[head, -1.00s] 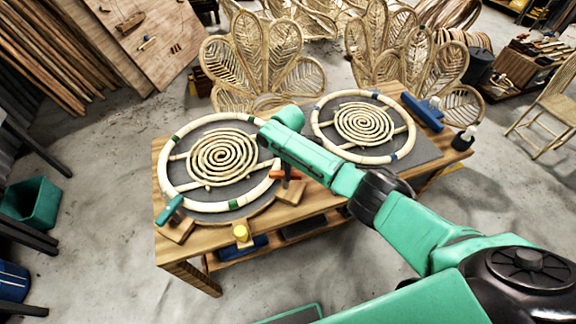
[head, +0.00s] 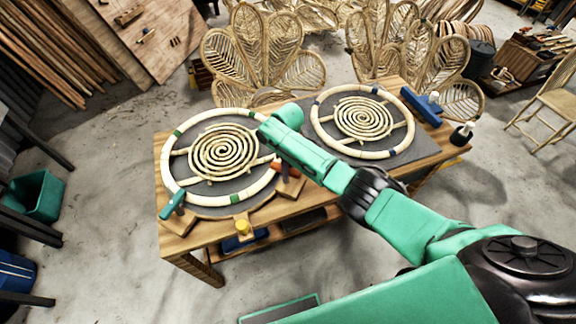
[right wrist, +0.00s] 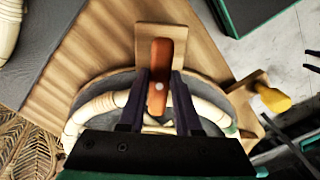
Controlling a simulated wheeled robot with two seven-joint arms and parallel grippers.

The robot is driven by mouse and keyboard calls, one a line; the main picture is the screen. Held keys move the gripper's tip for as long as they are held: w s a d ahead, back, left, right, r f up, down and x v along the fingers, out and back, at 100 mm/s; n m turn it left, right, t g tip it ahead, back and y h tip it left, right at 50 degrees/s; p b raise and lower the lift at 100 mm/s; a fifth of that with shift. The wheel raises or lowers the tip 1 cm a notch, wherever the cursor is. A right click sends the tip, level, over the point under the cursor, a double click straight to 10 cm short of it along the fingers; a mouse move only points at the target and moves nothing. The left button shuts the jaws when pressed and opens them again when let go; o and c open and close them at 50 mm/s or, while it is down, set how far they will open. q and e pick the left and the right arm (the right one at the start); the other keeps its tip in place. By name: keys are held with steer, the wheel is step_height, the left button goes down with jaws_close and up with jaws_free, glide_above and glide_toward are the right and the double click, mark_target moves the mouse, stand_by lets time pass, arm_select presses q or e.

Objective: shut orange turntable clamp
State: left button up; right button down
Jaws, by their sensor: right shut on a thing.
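The orange clamp handle (head: 289,171) is on a wooden block (head: 291,186) at the right front edge of the left turntable (head: 238,186). In the right wrist view the orange handle (right wrist: 162,60) runs from the block (right wrist: 150,32) toward the pale rattan ring (right wrist: 103,104). My right gripper (right wrist: 160,92) is shut on the handle, with one dark finger on each side. In the head view my right arm (head: 310,158) reaches over the bench and hides the fingers. Whether the handle presses on the ring cannot be told. My left gripper is not in view.
A teal clamp (head: 174,204) and a yellow-knobbed clamp (head: 242,227) stand along the left turntable's edge. A second rattan ring with a spiral (head: 362,118) lies on the bench's right half. Rattan chair backs (head: 262,50) stand behind the bench.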

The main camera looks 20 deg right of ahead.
steer(key=c, duration=0.6)
jaws_free()
step_height(320, 180, up, 15)
steer(key=b, duration=0.1)
steer(key=shift+f, duration=0.15)
